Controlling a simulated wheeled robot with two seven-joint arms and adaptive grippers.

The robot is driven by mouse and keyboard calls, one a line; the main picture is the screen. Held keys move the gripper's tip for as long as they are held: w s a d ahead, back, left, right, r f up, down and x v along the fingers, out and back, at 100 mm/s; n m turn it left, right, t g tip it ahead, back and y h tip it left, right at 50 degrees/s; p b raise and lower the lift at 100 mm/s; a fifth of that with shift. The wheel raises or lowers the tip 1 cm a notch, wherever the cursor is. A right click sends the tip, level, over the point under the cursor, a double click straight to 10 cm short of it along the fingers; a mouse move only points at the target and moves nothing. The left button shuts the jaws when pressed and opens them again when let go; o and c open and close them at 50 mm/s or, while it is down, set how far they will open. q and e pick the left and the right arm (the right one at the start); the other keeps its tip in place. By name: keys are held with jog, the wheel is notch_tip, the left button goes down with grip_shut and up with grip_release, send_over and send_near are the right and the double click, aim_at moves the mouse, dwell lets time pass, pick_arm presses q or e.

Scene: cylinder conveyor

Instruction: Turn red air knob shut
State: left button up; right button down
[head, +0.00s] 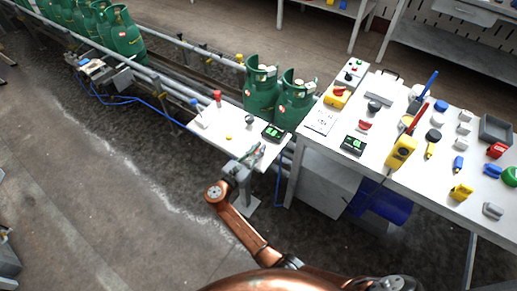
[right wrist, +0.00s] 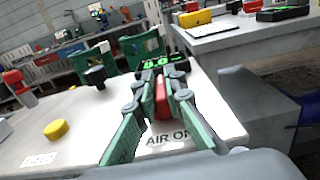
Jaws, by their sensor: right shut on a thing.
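The red air knob (right wrist: 162,102) stands on a white panel (right wrist: 215,110), just behind the printed words "AIR ON" in the right wrist view. My right gripper (right wrist: 160,92) is shut on it, with one green-padded finger on each side. In the head view my right gripper (head: 254,154) is at the front right of the white panel (head: 212,131), and the knob is hidden behind it. The knob's exact angle is hard to tell. My left gripper is not in view.
A green-lit display (head: 272,132), a yellow button (head: 229,137) and a red-topped post (head: 217,98) stand on the panel. Green gas cylinders (head: 261,92) are behind it on the conveyor. A white table (head: 322,143) with many small items is close on the right.

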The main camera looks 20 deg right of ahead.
aim_at(259, 148)
jog(key=shift+f, duration=0.1)
jog(key=c, duration=2)
grip_release()
notch_tip(259, 148, up, 10)
jog(key=shift+r, duration=0.1)
